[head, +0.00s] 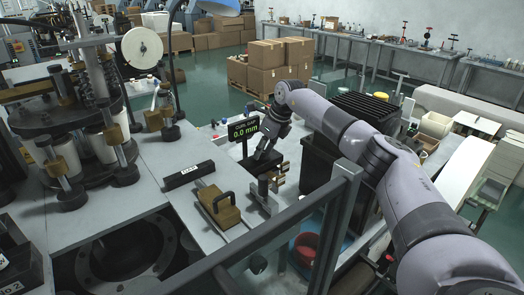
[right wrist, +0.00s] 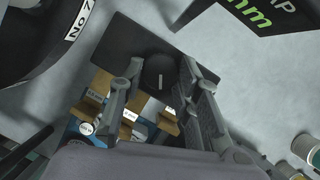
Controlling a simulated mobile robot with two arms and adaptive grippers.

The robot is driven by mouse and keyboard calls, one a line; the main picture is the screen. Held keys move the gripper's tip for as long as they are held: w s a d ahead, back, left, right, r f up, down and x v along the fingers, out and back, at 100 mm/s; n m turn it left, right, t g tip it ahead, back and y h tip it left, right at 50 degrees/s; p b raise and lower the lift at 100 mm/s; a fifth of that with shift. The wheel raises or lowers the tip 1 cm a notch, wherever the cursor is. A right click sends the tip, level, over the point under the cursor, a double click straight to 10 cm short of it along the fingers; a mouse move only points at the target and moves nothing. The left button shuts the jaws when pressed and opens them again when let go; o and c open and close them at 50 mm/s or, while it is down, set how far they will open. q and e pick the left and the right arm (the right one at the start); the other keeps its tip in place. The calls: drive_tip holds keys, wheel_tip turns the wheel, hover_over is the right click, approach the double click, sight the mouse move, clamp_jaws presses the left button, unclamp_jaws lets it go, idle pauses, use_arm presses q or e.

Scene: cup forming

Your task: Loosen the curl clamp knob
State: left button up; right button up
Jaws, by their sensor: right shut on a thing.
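The curl clamp knob (right wrist: 160,70) is a round black knob with a short pale mark on its face. In the right wrist view it sits between the two fingers of my right gripper (right wrist: 160,76), which is shut on it. A dark plate (right wrist: 126,48) lies behind the knob, and brass-coloured blocks with small labels (right wrist: 127,122) lie below it. In the head view my right gripper (head: 265,158) points down at the small fixture beside the gap display (head: 244,129), which reads 0.0 mm. The knob is hidden there. My left gripper is out of view.
A brass block with a black handle (head: 221,206) and a black labelled bar (head: 188,175) lie on the grey bench to the left. A forming machine (head: 75,125) stands at far left.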

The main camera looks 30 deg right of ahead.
drive_tip(key=shift+r+n+y, duration=0.1)
drive_tip(key=shift+n+y, duration=0.2)
drive_tip(key=shift+n, duration=0.5)
drive_tip(key=o, duration=1.1)
drive_tip(key=shift+o, duration=0.2)
drive_tip(key=shift+d, duration=0.1)
drive_tip(key=v, duration=1.2)
drive_tip(key=shift+w, duration=0.25)
